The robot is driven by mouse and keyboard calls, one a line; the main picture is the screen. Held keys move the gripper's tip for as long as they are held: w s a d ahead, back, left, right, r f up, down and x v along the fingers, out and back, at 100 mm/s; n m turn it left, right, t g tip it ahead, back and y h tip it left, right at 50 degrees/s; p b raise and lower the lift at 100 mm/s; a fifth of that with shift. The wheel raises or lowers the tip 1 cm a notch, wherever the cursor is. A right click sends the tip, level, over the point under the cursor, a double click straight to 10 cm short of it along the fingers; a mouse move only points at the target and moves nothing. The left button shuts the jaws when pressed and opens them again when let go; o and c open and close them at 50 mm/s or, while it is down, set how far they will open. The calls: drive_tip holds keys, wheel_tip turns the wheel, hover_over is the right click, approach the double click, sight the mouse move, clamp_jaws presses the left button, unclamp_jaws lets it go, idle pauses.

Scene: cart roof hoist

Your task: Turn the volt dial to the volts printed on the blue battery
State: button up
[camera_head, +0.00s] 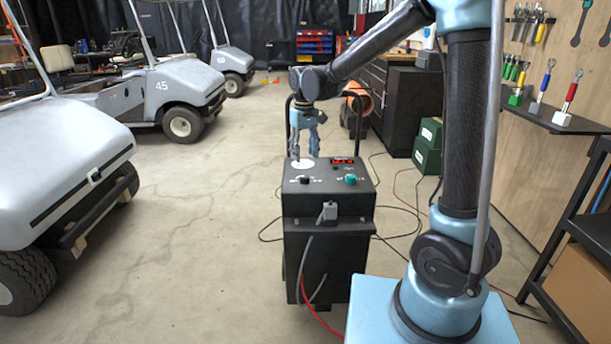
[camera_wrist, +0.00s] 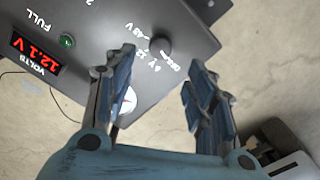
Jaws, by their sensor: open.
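The black volt dial (camera_wrist: 158,45) sits on the sloped top of a dark charger box (camera_head: 328,226). White volt markings beside it appear upside down in the wrist view; 12 and 48 V are partly legible. Its pointer setting is too small to tell. The dial also shows at the front left of the top in the head view (camera_head: 304,180). My gripper (camera_head: 305,155) is open and empty above the box's rear left. In the wrist view its spread fingers (camera_wrist: 158,68) are either side of the dial's line, apart from it. I cannot make out a blue battery.
A red display (camera_wrist: 37,52) reads 12.1 V. Cables lie around the box.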

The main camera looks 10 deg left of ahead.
sight(305, 176)
wheel_tip(305, 176, down, 9)
drive_tip(key=shift+r, duration=0.1)
idle(0.3)
drive_tip(key=shift+c, duration=0.2)
drive_tip(key=c, duration=1)
